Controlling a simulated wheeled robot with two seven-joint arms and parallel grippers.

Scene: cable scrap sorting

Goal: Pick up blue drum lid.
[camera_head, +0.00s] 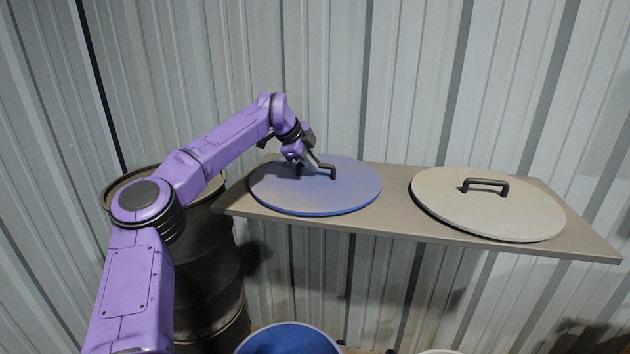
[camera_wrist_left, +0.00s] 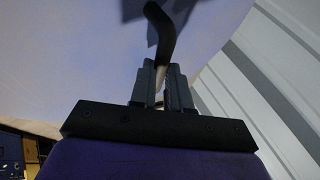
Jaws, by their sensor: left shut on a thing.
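The blue drum lid (camera_head: 345,193) is a round blue disc with a dark bar handle (camera_head: 325,168), at the left part of a shelf in the head view. My left gripper (camera_head: 313,163) is at the handle, shut on it. In the left wrist view the two fingers (camera_wrist_left: 166,85) close around the dark handle (camera_wrist_left: 160,38), with the pale blue lid surface (camera_wrist_left: 70,60) behind. From these views I cannot tell whether the lid touches the shelf. My right gripper is not in view.
A beige lid (camera_head: 480,215) with a dark handle lies on the right of the shelf (camera_head: 395,225). A dark drum (camera_head: 210,280) stands at the left behind my arm. A blue round rim (camera_head: 290,340) shows at the bottom. A corrugated metal wall (camera_head: 400,80) stands close behind the shelf.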

